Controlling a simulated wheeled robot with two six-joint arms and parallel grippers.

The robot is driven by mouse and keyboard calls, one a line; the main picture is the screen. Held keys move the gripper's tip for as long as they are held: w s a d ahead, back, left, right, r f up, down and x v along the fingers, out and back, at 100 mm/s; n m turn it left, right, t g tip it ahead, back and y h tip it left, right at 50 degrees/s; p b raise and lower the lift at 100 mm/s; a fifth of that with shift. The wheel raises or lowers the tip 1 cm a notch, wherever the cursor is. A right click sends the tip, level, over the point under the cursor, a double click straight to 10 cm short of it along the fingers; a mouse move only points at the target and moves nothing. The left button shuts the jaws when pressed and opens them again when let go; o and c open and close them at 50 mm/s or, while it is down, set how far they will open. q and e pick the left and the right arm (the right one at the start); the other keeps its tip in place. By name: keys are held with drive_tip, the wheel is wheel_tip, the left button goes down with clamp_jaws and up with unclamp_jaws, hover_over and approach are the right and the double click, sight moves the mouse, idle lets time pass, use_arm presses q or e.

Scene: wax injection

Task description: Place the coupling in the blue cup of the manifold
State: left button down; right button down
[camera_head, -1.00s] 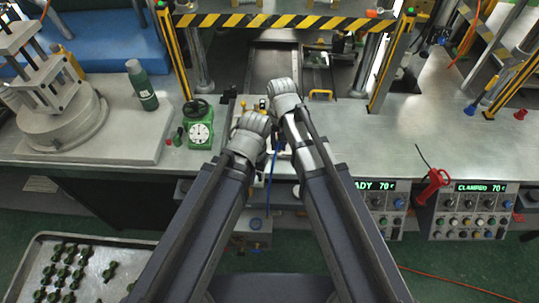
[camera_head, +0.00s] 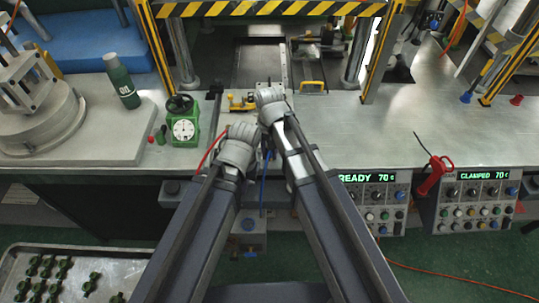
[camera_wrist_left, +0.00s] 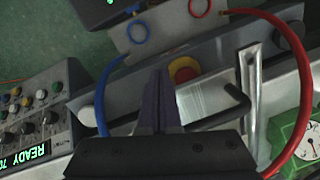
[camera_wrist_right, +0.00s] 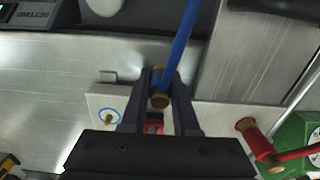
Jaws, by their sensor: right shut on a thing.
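My right gripper (camera_wrist_right: 160,100) is shut on a brass coupling (camera_wrist_right: 160,99) at the end of a blue hose (camera_wrist_right: 178,45). In the right wrist view a pale manifold block (camera_wrist_right: 97,98) lies below and beyond the fingers. A blue ring (camera_wrist_right: 100,113) around a small brass fitting is on it, left of the held coupling and apart from it. My left gripper (camera_wrist_left: 160,78) has its fingertips together, with nothing seen between them. In the left wrist view a grey panel (camera_wrist_left: 160,35) bears a blue ring (camera_wrist_left: 138,33) and a red ring. The head view hides both fingertips behind the arms.
A red-sleeved brass fitting (camera_wrist_right: 252,135) with a red hose is right of my right gripper. A red-and-yellow button (camera_wrist_left: 184,71) lies beyond my left fingers. A green dial gauge (camera_head: 183,128) stands left of the grippers. The bench to the right (camera_head: 370,135) is mostly clear.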

drive_tip(key=shift+f, duration=0.15)
drive_tip(key=c, duration=0.7)
unclamp_jaws()
drive_tip(key=shift+o, duration=0.2)
